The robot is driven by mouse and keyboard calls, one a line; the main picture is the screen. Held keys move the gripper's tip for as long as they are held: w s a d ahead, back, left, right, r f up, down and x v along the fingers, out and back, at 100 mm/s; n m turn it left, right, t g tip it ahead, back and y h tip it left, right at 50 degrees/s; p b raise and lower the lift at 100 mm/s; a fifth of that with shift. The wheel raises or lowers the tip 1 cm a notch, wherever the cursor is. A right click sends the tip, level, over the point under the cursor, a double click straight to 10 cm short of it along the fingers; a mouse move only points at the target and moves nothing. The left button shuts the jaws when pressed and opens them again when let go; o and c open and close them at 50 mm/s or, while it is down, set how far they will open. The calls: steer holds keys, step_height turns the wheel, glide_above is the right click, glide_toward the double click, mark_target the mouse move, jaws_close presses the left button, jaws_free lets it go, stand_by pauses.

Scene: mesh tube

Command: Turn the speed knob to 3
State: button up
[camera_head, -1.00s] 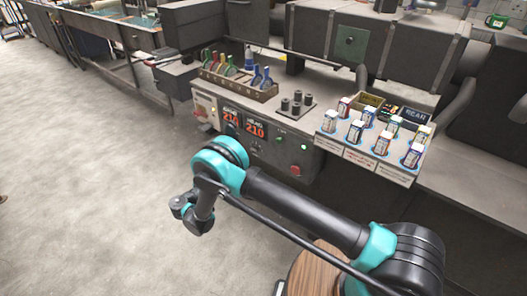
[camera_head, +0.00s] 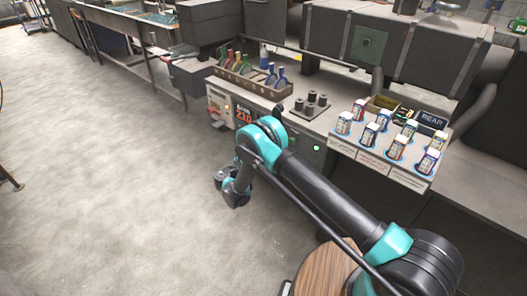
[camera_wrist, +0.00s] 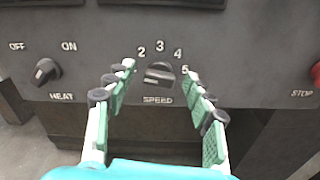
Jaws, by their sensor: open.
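My gripper (camera_wrist: 158,68) is open, with one green-padded finger at each side of the knob and visible gaps between.
The heat knob (camera_wrist: 46,71) with OFF and ON is left of my fingers. A red stop button (camera_wrist: 316,73) is at the right edge.

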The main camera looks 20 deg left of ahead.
steer(key=shift+w+d, duration=0.25)
steer(key=shift+w, duration=0.3)
steer(key=c, duration=1.2)
steer(key=shift+o, duration=0.2)
steer(key=shift+m, duration=0.3)
steer(key=shift+s+d+f+m, duration=0.1)
steer(key=shift+f+m, duration=0.05)
steer(key=shift+m, duration=2.4)
steer(key=shift+s+d+f+m, duration=0.1)
steer(key=shift+m, duration=2.4)
steer(key=shift+d+f+m, duration=0.1)
steer(key=shift+f+m, duration=0.05)
steer(key=shift+m, duration=2.4)
